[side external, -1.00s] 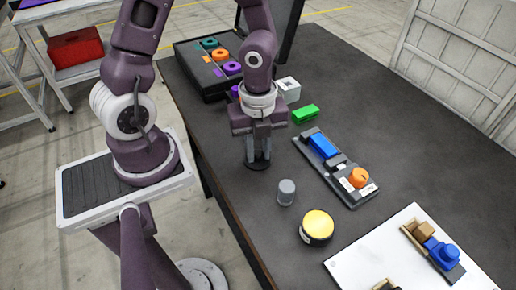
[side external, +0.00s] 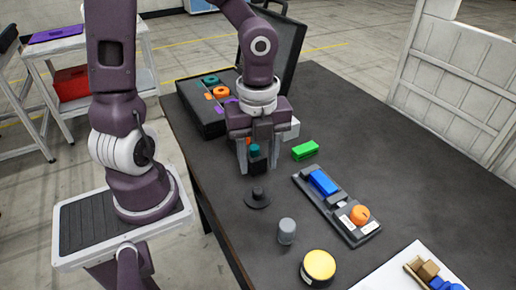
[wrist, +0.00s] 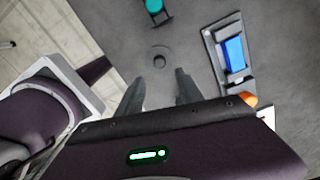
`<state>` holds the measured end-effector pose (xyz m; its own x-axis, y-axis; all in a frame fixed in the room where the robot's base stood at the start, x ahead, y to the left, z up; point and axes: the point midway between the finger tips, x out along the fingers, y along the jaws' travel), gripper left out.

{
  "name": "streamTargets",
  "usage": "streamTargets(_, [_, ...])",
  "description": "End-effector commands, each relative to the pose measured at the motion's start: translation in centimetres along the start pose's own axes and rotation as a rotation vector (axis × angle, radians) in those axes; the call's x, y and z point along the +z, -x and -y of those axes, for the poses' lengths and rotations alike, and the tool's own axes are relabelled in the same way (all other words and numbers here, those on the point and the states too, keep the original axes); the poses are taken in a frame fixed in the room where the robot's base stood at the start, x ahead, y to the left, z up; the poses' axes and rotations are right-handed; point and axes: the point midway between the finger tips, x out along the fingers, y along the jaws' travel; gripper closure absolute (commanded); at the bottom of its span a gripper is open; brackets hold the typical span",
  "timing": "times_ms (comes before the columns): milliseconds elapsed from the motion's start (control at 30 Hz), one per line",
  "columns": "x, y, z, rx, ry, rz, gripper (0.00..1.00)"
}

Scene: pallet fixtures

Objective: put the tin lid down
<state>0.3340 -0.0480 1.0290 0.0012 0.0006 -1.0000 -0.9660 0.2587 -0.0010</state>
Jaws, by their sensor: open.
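The tin lid is a dark round disc with a small knob (side external: 258,197). It lies flat on the dark table, knob up, with nothing touching it. In the wrist view the lid (wrist: 159,58) shows just beyond my fingertips. My gripper (side external: 260,168) is open and empty, raised above the table behind the lid in the side view. Its two fingers are spread apart in the wrist view (wrist: 156,80).
A grey cylinder (side external: 287,232) and a yellow-topped tin (side external: 319,266) stand in front of the lid. A dark fixture (side external: 330,214) with blue and orange parts lies right. A green block (side external: 305,150) and a teal-topped dark piece (side external: 257,162) are near my gripper.

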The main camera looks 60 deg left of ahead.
Motion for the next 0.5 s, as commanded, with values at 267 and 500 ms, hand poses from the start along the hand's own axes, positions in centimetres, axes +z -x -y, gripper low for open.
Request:
streamTargets(267, [0.0, 3.2, -0.1, 0.000, 0.020, 0.010, 0.56])
streamTargets(500, [-0.1, 7.6, -3.2, -0.223, 0.839, 0.159, 0.56])
